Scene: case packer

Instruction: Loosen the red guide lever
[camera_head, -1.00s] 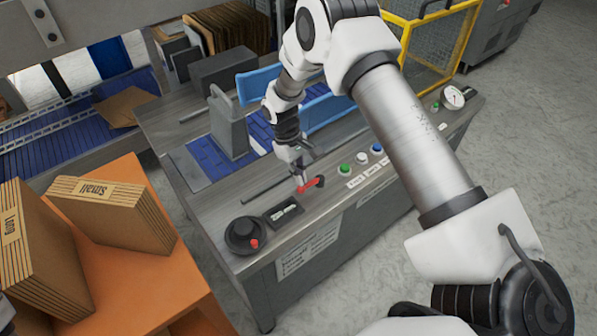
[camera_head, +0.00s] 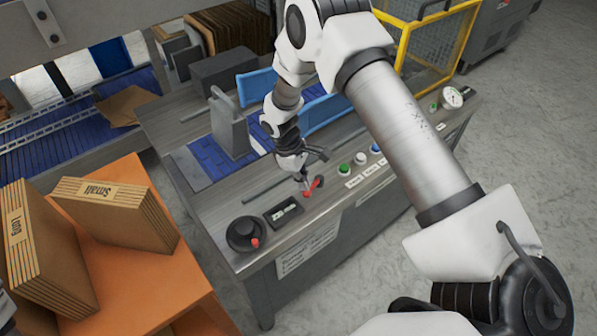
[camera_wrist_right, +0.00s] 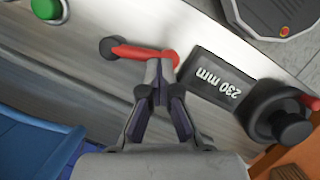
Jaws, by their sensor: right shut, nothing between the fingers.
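The red guide lever (camera_head: 314,188) is on the front of the machine's grey top. In the right wrist view the lever (camera_wrist_right: 145,53) runs from a dark pivot at its left to a free end at its right. My right gripper (camera_head: 305,188) points down at the free end. In the right wrist view the gripper's shut fingertips (camera_wrist_right: 160,70) are at the lever's edge near that end, with nothing between them. I cannot tell whether they touch it.
A 230 mm readout (camera_wrist_right: 218,87) and black handwheel (camera_head: 242,234) with a red knob are beside the lever. Green, white and blue buttons (camera_head: 361,158) sit on the other side. A blue belt and guide rail (camera_head: 262,87) lie behind. Cartons stand on an orange table (camera_head: 150,280).

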